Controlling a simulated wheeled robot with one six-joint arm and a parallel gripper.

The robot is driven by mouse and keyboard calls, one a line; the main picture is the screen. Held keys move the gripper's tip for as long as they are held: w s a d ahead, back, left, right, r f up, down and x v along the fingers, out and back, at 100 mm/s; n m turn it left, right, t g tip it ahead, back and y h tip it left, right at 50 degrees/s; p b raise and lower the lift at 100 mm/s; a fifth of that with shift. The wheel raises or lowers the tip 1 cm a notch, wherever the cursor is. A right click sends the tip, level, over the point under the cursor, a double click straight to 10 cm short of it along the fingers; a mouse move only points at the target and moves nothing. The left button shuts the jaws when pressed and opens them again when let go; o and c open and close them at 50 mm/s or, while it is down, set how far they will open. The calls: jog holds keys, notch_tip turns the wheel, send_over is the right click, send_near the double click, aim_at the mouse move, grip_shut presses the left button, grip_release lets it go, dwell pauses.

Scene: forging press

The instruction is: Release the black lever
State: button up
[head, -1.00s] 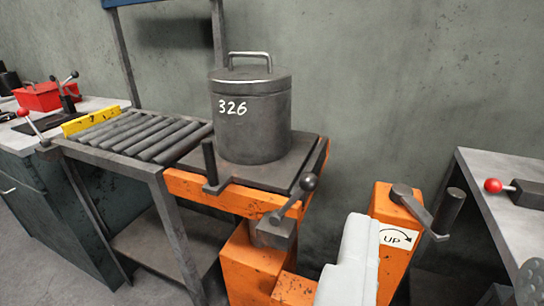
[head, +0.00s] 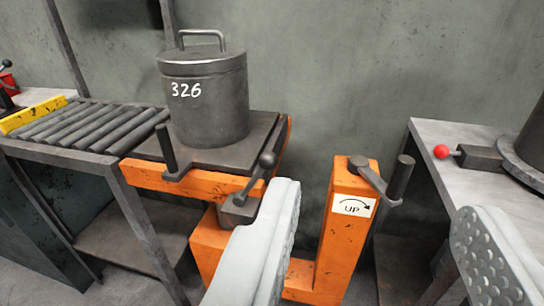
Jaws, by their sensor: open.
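The left finger hides part of the orange base.
A lidded metal pot marked 326 (head: 207,100) stands on the lift table beside an upright dark handle (head: 167,150). A roller conveyor (head: 90,130) adjoins at left. An orange post (head: 340,235) with a crank (head: 385,180) and UP label stands right, before a grey table (head: 440,150).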

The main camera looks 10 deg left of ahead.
jog(key=w+n+g+y, duration=0.1)
jog(key=w+n+g, duration=0.35)
jog(key=w, duration=0.75)
jog(key=n+g+y, duration=0.3)
jog(key=n+g, duration=0.3)
jog(key=g, duration=0.5)
send_near(271, 154)
jog(key=x, duration=1.1)
jog(key=shift+a+f, duration=0.1)
jog(key=shift+f, duration=0.25)
grip_shut()
